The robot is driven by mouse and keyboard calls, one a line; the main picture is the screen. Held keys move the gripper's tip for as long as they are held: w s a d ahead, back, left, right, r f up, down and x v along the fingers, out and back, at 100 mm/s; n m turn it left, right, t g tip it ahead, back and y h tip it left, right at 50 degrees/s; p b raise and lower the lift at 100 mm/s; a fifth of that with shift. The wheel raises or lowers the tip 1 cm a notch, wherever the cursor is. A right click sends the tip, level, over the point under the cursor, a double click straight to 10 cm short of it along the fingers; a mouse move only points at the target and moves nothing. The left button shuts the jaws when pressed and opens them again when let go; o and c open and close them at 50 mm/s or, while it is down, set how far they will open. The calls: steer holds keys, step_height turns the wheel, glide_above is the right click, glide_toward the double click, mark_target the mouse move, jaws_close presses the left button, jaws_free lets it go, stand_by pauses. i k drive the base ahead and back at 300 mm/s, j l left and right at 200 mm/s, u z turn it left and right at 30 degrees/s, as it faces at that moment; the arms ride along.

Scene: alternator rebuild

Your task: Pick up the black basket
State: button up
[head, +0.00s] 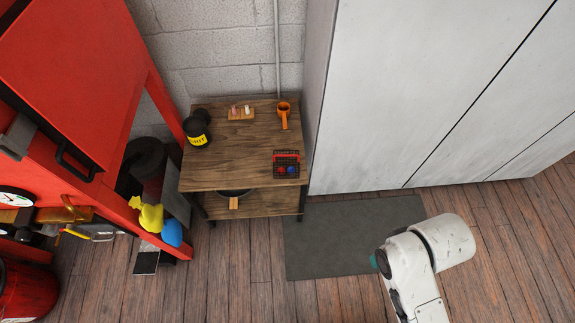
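The small black basket (286,158) stands on the right front part of the wooden table's top. It has wire-like sides and a red bar across it, and red and blue round things show inside. My arm is at the lower right, over the floor, well apart from the basket. My gripper itself does not show.
The wooden table (225,165) also bears a black jar with a yellow label (196,129), a small board (241,113) and an orange cup (284,112). A red frame (90,80) stands left, a white cabinet (420,90) right. A grey mat (340,235) lies in front.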

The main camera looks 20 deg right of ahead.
mark_target(277, 156)
steer(key=i+j+z, duration=0.15)
steer(key=i+j, duration=0.15)
steer(key=i+j+z, duration=0.2)
steer(key=j, duration=0.25)
steer(key=i+j+z, duration=0.15)
steer(key=i+j, duration=0.15)
steer(key=j, duration=0.1)
